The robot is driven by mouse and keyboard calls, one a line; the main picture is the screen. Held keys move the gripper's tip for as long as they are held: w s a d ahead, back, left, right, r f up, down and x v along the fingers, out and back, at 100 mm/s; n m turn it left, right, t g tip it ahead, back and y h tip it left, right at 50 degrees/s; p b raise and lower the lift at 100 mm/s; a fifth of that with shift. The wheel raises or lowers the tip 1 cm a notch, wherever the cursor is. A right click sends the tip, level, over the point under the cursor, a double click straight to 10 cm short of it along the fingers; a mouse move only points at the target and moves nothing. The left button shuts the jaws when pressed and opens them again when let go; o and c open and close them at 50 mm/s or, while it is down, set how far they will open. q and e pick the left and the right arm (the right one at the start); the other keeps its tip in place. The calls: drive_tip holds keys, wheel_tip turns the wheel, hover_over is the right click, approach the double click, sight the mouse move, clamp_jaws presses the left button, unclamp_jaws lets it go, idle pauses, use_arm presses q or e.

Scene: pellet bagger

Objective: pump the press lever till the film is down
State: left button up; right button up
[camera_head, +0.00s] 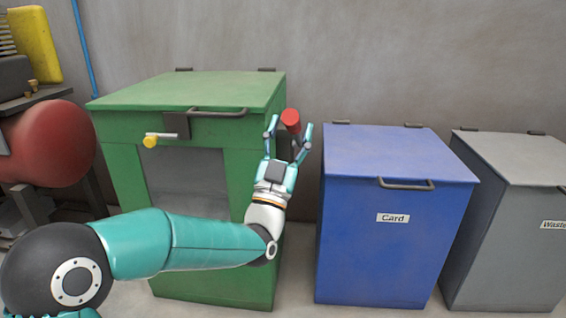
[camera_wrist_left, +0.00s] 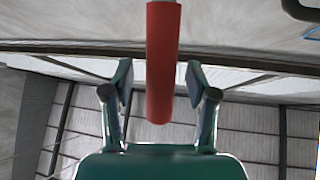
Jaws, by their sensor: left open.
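The press is a green box (camera_head: 185,95) with a dark window (camera_head: 187,180) in its front. The red grip of the lever (camera_head: 290,117) stands at the press's right side; in the wrist view the red grip (camera_wrist_left: 162,60) hangs between my fingers. My left gripper (camera_head: 289,130) is open with its fingers on either side of the grip, and in the wrist view a gap shows between the grip and each finger. The lower part of the lever is hidden in the head view. I cannot make out the film. My right gripper is not in view.
A yellow knob (camera_head: 150,141) and a dark bar handle (camera_head: 218,112) are on the press's front. A blue Card bin (camera_head: 385,230) and a grey Waste bin (camera_head: 510,240) stand to the right. A red tank (camera_head: 50,143) stands on the left.

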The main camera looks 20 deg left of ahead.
use_arm(q)
drive_tip(key=v, duration=1)
drive_tip(key=shift+f, duration=0.15)
drive_tip(key=shift+s, duration=0.1)
